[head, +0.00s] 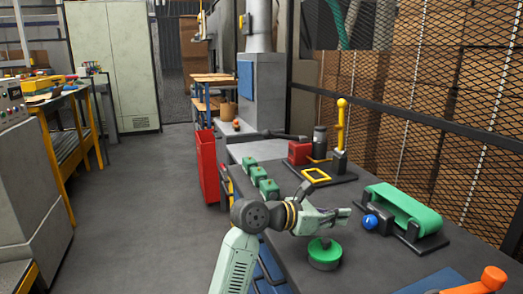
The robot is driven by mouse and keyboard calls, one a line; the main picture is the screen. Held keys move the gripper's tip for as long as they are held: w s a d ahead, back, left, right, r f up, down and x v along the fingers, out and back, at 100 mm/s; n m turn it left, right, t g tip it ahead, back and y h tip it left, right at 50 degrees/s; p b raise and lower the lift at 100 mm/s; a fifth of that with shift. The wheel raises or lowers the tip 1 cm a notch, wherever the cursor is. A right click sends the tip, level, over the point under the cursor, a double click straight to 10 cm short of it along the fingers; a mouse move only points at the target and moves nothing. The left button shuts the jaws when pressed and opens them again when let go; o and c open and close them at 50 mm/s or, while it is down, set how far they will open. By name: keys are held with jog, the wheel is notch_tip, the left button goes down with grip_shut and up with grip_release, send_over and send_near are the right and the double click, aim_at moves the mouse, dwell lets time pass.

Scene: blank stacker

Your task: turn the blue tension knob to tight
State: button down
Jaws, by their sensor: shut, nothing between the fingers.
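The blue tension knob (370,221) sits at the near left end of the small conveyor with a green belt (402,207), on the dark bench. A white mark shows on the knob; I cannot tell its setting. My gripper (347,212) is shut and empty. It reaches in from the left and its tips point at the knob, a little to the left of it in the picture. I cannot tell whether they touch.
A green round puck (324,252) stands on the bench below my gripper. Several green blocks (263,178) lie at the left edge. A red block (300,152) and a yellow lever (340,125) stand behind. An orange handle (490,282) is at the near right. Black mesh fencing (440,90) borders the right.

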jog(key=x, duration=0.3)
jog(key=r+p+x, duration=0.1)
jog(key=x, duration=0.2)
jog(key=shift+w+d+r, duration=0.1)
jog(key=shift+d+r, duration=0.05)
jog(key=shift+d, duration=0.1)
jog(key=shift+d+r, duration=0.1)
jog(key=shift+d, duration=0.1)
jog(key=shift+d+b, duration=0.2)
jog(key=shift+b, duration=0.15)
jog(key=shift+s+d+f+b, duration=0.1)
jog(key=shift+s+d+b, duration=0.1)
jog(key=shift+s+b, duration=0.4)
jog(key=shift+s+d+f+b, duration=0.1)
jog(key=shift+s+d+b, duration=0.1)
jog(key=shift+s+b, duration=0.4)
jog(key=shift+w+r, duration=0.1)
jog(key=shift+r, duration=0.4)
jog(key=shift+s+a+b, duration=0.3)
jog(key=shift+a+b, duration=0.15)
jog(key=shift+a, duration=0.55)
jog(key=shift+s+a+b, duration=0.3)
jog(key=shift+a+b, duration=0.1)
jog(key=shift+a, duration=0.55)
jog(key=shift+s+a+b, duration=0.3)
jog(key=shift+a+b, duration=0.15)
jog(key=shift+a, duration=0.55)
